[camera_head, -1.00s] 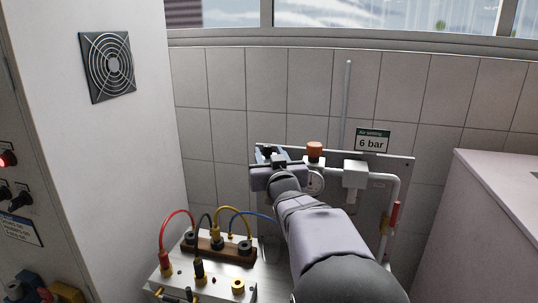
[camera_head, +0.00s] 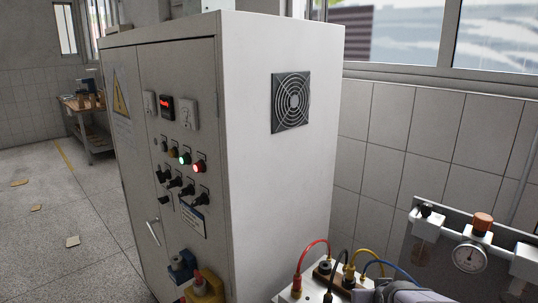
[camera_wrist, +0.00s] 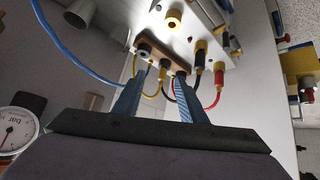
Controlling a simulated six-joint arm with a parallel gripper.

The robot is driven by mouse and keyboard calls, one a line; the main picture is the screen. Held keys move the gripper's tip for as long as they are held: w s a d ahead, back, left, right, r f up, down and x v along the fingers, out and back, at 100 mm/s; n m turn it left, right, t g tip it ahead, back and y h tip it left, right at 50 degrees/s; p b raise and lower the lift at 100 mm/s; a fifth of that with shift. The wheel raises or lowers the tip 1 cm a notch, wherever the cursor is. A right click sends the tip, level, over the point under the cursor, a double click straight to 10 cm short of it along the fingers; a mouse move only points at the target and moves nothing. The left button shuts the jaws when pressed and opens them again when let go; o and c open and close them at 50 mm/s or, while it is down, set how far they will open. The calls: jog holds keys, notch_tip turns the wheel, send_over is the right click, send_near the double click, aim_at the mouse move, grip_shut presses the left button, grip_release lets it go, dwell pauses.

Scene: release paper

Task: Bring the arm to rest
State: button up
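Beyond the fingertips is a brown terminal block (camera_wrist: 165,52) with black sockets and coloured cables. I cannot tell whether the fingers touch any cable.
An air panel (camera_head: 410,250) with a gauge (camera_head: 469,258) and orange knob (camera_head: 482,222) stands at right. A terminal box (camera_head: 290,293) with red, black, yellow and blue cables is at bottom centre. A tall control cabinet (camera_head: 280,180) fills the middle. Floor (camera_head: 60,225) at left is mostly open.

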jog(key=s+a+f+g, duration=0.2)
jog(key=s+a, duration=0.1)
jog(key=s, duration=0.4)
jog(key=s+a+f+n+g+y+p, duration=0.1)
jog(key=s+a+f+g, duration=0.2)
jog(key=s, duration=0.4)
jog(key=s+a+f+g+y+p, duration=0.1)
jog(key=s+a+f+g, duration=0.2)
jog(key=s, duration=0.4)
jog(key=shift+a+f, duration=0.15)
jog(key=shift+a, duration=0.4)
